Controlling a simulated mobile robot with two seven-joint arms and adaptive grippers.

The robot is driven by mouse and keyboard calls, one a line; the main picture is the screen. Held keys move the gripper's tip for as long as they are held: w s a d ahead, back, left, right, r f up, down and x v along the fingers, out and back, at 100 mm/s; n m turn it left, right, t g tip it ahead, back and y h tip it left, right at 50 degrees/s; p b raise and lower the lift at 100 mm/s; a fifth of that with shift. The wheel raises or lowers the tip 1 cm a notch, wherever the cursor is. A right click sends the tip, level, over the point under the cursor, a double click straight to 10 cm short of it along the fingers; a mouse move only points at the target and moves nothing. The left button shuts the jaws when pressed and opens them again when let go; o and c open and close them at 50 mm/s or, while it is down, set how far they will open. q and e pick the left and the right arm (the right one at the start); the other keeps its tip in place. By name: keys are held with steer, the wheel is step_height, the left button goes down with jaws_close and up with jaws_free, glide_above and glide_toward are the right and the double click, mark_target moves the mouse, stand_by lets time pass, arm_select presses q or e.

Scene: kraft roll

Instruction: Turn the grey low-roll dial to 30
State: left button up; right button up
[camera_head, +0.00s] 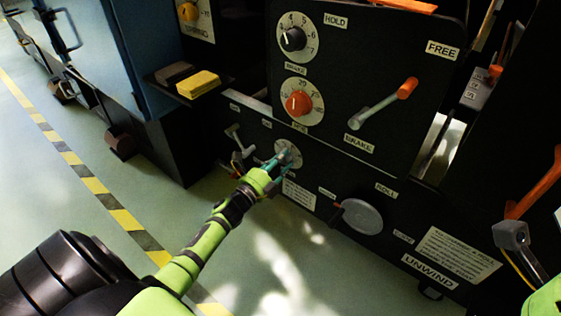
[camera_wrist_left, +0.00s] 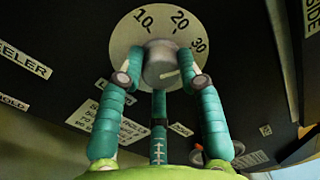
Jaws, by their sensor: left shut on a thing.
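The grey low-roll dial (camera_wrist_left: 160,63) sits on a round pale plate (camera_wrist_left: 124,48) marked 10, 20 and 30 in the left wrist view. A pale line on the knob's face slants to the right, roughly to the 30 side; its exact reading is unclear. In the head view the dial's plate (camera_head: 294,151) is low on the black panel. My left gripper (camera_head: 277,165) is shut on the grey dial, its green fingers (camera_wrist_left: 159,76) on either side of the knob. They hide part of the plate. My right gripper is not clearly in view.
Above are a red-orange dial (camera_head: 298,103), a black dial (camera_head: 293,38) and the brake lever (camera_head: 384,104). A small lever (camera_head: 238,140) stands left of the grey dial, and a round grey knob (camera_head: 361,216) sits to its right. Open floor (camera_head: 90,205) lies at left.

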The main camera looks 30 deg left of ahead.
arm_select(q)
steer(key=o, duration=1.1)
steer(key=shift+w+d+r, duration=0.1)
steer(key=shift+d, duration=0.1)
steer(key=shift+o, duration=0.2)
steer(key=shift+a, duration=0.1)
steer(key=shift+s+a+f, duration=0.1)
steer(key=shift+s+f, duration=0.1)
steer(key=shift+s, duration=0.35)
steer(key=s, duration=1.1)
steer(key=shift+a+f, duration=0.3)
steer(key=shift+a, duration=0.05)
